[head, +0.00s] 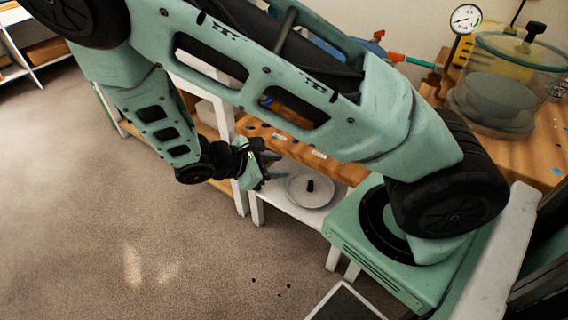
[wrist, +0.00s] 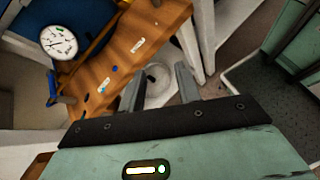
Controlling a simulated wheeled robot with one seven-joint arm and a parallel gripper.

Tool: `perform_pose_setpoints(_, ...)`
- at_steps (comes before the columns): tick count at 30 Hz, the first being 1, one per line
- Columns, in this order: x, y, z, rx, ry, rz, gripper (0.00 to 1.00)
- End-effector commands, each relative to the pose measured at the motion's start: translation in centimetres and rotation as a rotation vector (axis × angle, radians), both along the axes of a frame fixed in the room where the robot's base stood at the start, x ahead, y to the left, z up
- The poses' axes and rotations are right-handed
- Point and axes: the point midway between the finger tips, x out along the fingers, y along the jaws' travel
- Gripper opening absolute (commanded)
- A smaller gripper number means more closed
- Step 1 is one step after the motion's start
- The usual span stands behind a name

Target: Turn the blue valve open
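The blue valve is hard to make out. In the head view, a small blue part (head: 371,47) shows behind my arm at the back of the bench, by a red piece and a teal-and-red fitting. In the wrist view, a blue upright part (wrist: 52,86) sits just below a round gauge at the left; I cannot tell for sure which is the valve handle. My gripper (head: 274,171) hangs low in front of the bench, well apart from these parts. In the wrist view its two fingers (wrist: 160,84) are spread with nothing held between them.
A wooden bench (head: 342,168) carries a gauge (head: 466,18) and a clear chamber (head: 510,95) with a black-knobbed lid. A round pale lid (head: 299,198) with a black knob lies on a low white shelf near my gripper. Carpet at left is clear.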

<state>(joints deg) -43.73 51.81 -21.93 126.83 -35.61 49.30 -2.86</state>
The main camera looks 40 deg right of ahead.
Motion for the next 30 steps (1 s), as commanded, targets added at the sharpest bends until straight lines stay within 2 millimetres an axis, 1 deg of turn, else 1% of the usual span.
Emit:
perform_pose_setpoints(8, -0.1, 0.1, 0.0, 0.007, -0.002, -0.004, 0.33)
perform_pose_setpoints(9, -0.1, 0.1, 0.0, 0.007, -0.002, -0.004, 0.31)
perform_pose_setpoints(11, -0.1, 0.0, 0.0, 0.009, -0.005, -0.007, 0.14)
perform_pose_setpoints(12, -0.1, -0.1, 0.0, 0.015, -0.011, -0.016, 0.03)
perform_pose_setpoints(13, 0.0, -0.2, -0.1, 0.023, -0.021, -0.027, 0.00)
perform_pose_setpoints(16, 0.0, -1.1, -0.8, 0.075, -0.082, -0.100, 0.00)
perform_pose_setpoints(20, 0.3, -2.7, -2.1, 0.193, -0.234, -0.281, 0.00)
perform_pose_setpoints(24, 0.9, -4.0, -3.3, 0.326, -0.429, -0.526, 0.00)
perform_pose_setpoints(27, 1.6, -4.9, -3.6, 0.411, -0.571, -0.716, 0.00)
perform_pose_setpoints(30, 2.5, -5.7, -3.4, 0.491, -0.712, -0.911, 0.00)
